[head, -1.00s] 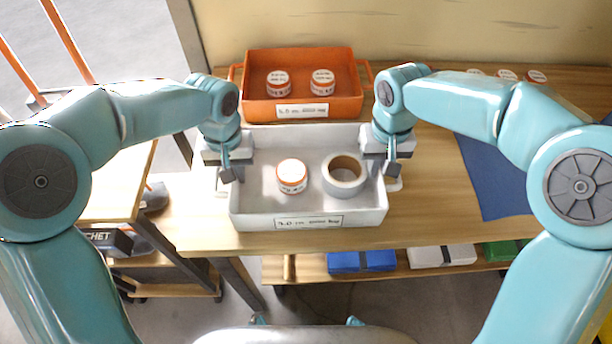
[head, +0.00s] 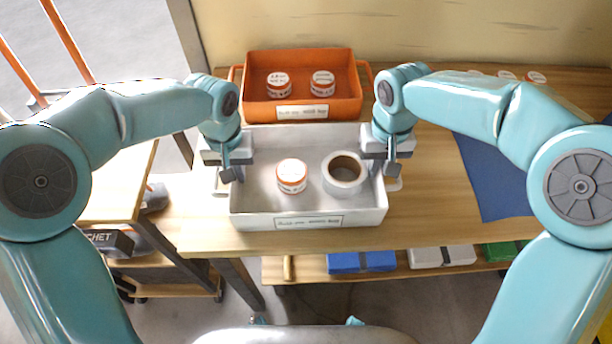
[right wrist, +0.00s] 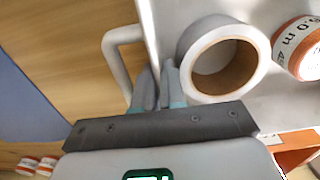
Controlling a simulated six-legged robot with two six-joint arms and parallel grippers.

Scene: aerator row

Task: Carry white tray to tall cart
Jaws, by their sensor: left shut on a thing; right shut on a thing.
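The white tray (head: 310,222) is on the wooden table in the head view, with a label on its front wall. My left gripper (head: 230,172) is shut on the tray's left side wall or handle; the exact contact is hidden. My right gripper (head: 388,170) is shut at the tray's right side. In the right wrist view the right gripper's fingers (right wrist: 158,92) close on the tray's side next to its white handle (right wrist: 112,50). I cannot tell whether the tray is lifted off the table.
An orange tray (head: 300,107) with two jars stands right behind the white tray. A blue mat (head: 490,175) lies on the right of the table (head: 435,215). A lower wooden cart (head: 120,195) stands at left. Blue, white and green boxes sit on the shelf below.

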